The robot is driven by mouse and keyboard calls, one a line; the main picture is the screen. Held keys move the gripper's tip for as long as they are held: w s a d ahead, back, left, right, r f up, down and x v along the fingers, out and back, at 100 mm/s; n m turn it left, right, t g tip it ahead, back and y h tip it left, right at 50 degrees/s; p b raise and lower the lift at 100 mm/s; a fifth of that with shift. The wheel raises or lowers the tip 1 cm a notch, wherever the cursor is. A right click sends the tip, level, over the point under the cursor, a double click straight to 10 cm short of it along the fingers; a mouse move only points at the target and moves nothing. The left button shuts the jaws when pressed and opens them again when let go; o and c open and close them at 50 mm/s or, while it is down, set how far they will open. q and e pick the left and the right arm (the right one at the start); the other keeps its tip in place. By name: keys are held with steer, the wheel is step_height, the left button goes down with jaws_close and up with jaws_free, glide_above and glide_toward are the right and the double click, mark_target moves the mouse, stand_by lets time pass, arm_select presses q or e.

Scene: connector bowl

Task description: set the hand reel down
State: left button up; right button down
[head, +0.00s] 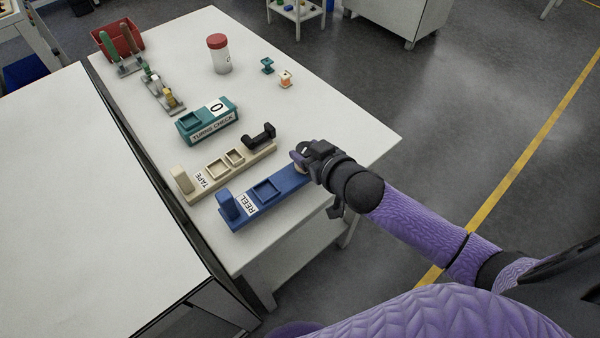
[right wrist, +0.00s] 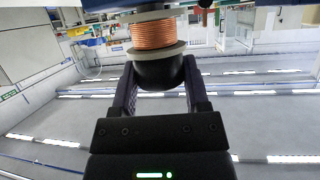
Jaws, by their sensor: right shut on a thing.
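The hand reel (right wrist: 155,35) shows in the right wrist view, with copper-coloured wire between two grey flanges and a dark rounded part. My right gripper (right wrist: 157,85) is shut on that dark part. In the head view my right gripper (head: 308,158) is at the right end of the blue stand labelled REEL (head: 270,194), by the table's right edge. Only a small pale piece of the reel (head: 297,160) shows there, and the gripper hides most of it. I cannot tell whether the reel touches the stand. My left gripper is in neither view.
The beige TAPE stand (head: 213,170) lies just behind the REEL stand, with a black piece (head: 260,137) at its end. The table's right side (head: 335,125) is clear.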

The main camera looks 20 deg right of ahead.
steer(key=shift+f+b, duration=0.6)
steer(key=shift+f, duration=1)
steer(key=shift+f, duration=0.2)
steer(key=shift+c, duration=0.4)
jaws_free()
